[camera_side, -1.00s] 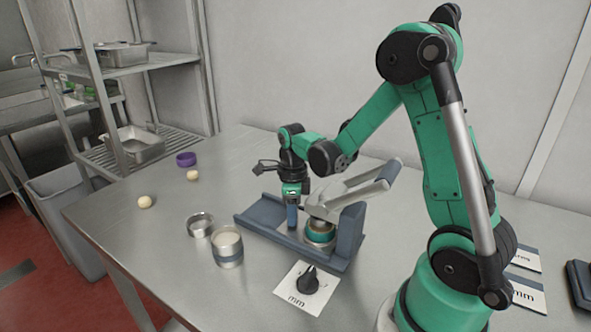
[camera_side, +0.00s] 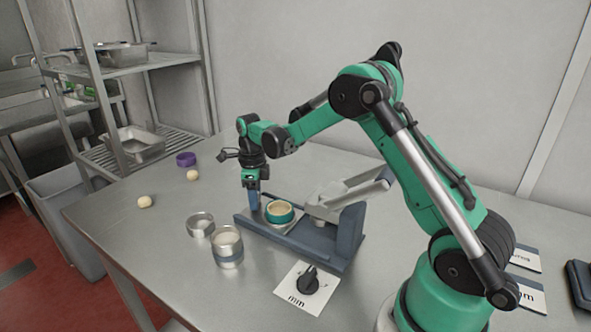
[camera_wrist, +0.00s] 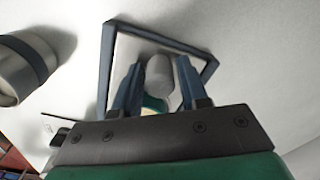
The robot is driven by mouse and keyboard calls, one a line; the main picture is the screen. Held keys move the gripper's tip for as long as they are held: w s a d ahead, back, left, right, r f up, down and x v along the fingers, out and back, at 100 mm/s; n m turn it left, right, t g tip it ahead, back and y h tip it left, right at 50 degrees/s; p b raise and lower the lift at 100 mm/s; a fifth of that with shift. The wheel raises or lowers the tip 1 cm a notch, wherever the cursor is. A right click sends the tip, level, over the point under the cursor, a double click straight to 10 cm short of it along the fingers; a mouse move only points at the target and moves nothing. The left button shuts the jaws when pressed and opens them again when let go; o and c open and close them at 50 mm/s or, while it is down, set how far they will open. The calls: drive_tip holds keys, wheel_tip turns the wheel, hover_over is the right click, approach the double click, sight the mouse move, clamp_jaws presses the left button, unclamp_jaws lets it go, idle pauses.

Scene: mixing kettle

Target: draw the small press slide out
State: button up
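The small press (camera_side: 342,215) has a pale grey head and lever on a blue-grey base. Its slide, with a teal ring (camera_side: 280,217) holding something cream-coloured, stands out to the left, clear of the press head. My gripper (camera_side: 254,205) is low over the base's left end, just left of the ring. In the wrist view its two blue fingers (camera_wrist: 158,80) stand on either side of a grey upright grip (camera_wrist: 159,72) and seem to touch it. A bit of teal and cream (camera_wrist: 152,104) shows behind it. The fingertips' lower ends are partly hidden.
A cream-filled canister (camera_side: 228,246) and an open metal cup (camera_side: 200,225) stand left of the base. A black dial (camera_side: 308,280) on a white card is in front. Two pale balls (camera_side: 145,201) and a purple ring (camera_side: 186,159) lie farther left. The table's left area is mostly free.

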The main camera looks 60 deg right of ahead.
drive_tip(key=shift+o, duration=0.9)
wheel_tip(320, 180, up, 14)
idle(0.6)
drive_tip(key=s+a+f+n+t, duration=0.1)
drive_tip(key=s+a+n+t, duration=0.2)
drive_tip(key=n, duration=1.1)
drive_tip(key=s+a+f+n+t, duration=0.1)
drive_tip(key=s+a+n+t, duration=0.2)
drive_tip(key=s+a+n, duration=0.5)
drive_tip(key=s+n, duration=0.2)
drive_tip(key=n, duration=0.4)
drive_tip(key=shift+s+a+n+t, duration=0.25)
drive_tip(key=shift+a+n+t, duration=0.15)
